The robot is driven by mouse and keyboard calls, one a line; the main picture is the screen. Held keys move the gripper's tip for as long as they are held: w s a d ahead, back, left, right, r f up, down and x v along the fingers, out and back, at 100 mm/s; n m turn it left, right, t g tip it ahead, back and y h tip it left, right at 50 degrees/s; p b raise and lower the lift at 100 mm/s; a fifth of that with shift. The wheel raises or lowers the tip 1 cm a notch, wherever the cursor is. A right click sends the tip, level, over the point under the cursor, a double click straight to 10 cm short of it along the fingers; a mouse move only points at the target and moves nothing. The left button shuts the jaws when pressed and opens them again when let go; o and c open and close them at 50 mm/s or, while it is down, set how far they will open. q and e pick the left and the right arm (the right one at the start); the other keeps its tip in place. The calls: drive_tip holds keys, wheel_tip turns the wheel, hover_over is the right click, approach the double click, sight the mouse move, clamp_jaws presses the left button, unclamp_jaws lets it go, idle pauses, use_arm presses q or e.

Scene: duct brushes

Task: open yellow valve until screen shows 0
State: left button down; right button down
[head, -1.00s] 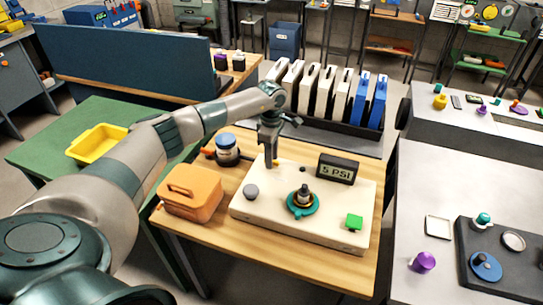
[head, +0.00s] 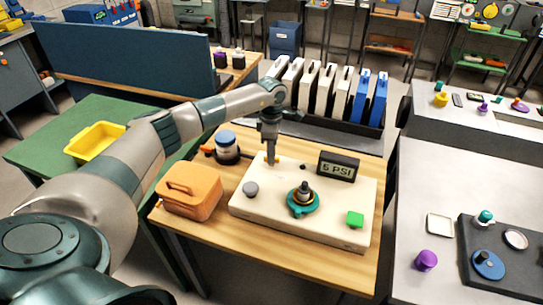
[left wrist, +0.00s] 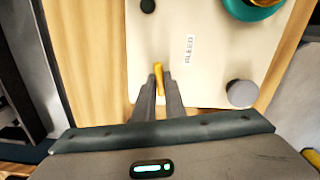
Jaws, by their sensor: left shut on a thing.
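The yellow valve (left wrist: 158,72) is a narrow yellow lever at the edge of the cream panel (head: 265,207), near a label reading BLEED. My left gripper (left wrist: 159,85) points down and is shut on the yellow valve, with one finger on each side. In the head view my left gripper (head: 270,155) stands at the panel's back left, and its fingers hide most of the valve. The screen (head: 338,167) is a dark box at the panel's back right and appears to read 5 PSI. My right gripper is in neither view.
The panel also carries a teal ring with a dark knob (head: 303,200), a grey knob (head: 251,189) and a green button (head: 355,219). An orange case (head: 190,190) and a blue-topped jar (head: 227,145) stand left of it. A rack of white and blue upright pieces stands behind.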

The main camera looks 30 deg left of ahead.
use_arm(q)
drive_tip(key=n+b, duration=0.1)
drive_tip(key=n, duration=0.3)
drive_tip(key=shift+b, duration=0.35)
drive_tip(key=n, duration=0.3)
drive_tip(key=shift+b, duration=0.35)
drive_tip(key=shift+n, duration=0.6)
drive_tip(key=n, duration=0.3)
drive_tip(key=shift+b, duration=0.35)
drive_tip(key=shift+n, duration=1.7)
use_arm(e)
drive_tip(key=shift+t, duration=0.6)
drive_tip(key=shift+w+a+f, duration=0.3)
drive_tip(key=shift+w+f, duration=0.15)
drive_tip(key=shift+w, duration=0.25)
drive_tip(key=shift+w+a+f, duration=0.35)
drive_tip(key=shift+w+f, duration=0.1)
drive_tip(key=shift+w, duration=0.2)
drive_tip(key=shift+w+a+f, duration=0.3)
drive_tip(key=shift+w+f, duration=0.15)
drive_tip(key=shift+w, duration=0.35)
use_arm(q)
drive_tip(key=c, duration=1.8)
unclamp_jaws()
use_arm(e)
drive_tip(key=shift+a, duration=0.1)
